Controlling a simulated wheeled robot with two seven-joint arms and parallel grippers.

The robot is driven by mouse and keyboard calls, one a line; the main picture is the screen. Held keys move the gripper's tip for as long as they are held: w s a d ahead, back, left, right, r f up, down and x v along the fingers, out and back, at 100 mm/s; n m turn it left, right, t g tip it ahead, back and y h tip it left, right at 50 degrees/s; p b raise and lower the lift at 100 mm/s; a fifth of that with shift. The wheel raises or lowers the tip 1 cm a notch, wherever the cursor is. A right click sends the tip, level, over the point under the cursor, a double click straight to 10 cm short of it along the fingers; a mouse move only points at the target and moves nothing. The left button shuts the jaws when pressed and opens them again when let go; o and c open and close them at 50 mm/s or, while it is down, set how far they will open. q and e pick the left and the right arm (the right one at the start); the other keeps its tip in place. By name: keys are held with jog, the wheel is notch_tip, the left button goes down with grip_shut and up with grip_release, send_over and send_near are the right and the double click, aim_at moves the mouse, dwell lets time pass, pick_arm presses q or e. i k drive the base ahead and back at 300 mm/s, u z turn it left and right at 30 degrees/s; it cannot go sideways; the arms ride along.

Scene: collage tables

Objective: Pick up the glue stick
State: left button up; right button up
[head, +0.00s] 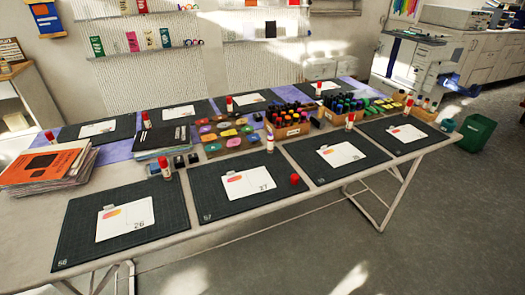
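Several glue sticks, white with red caps, stand upright around the long table (190,222). One glue stick (165,169) stands behind the near-left mat numbered 56. Another slim white glue stick (270,144) stands behind mat 57; its top is too small to make out clearly. A loose red cap (294,179) lies on the right part of mat 57. Other glue sticks stand by the right-hand mats (350,121) and (407,107), and along the far row (146,120), (229,103), (318,88). Neither of my grippers is in view.
Dark cutting mats (75,235) with white cards cover the table. A stack of papers and books (45,168) lies at the left. A paint palette (225,135) and wooden crates of bottles (290,131) fill the middle. A green bin (475,132) stands beyond the right end.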

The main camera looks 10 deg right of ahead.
aim_at(270, 140)
jog(key=u, duration=0.5)
jog(key=k, duration=1.15)
jog(key=z, duration=0.15)
jog(key=i, duration=0.55)
jog(key=z, duration=1)
jog(key=i, duration=0.8)
jog(key=u, duration=0.4)
jog(key=i, duration=0.75)
jog(key=u, duration=0.7)
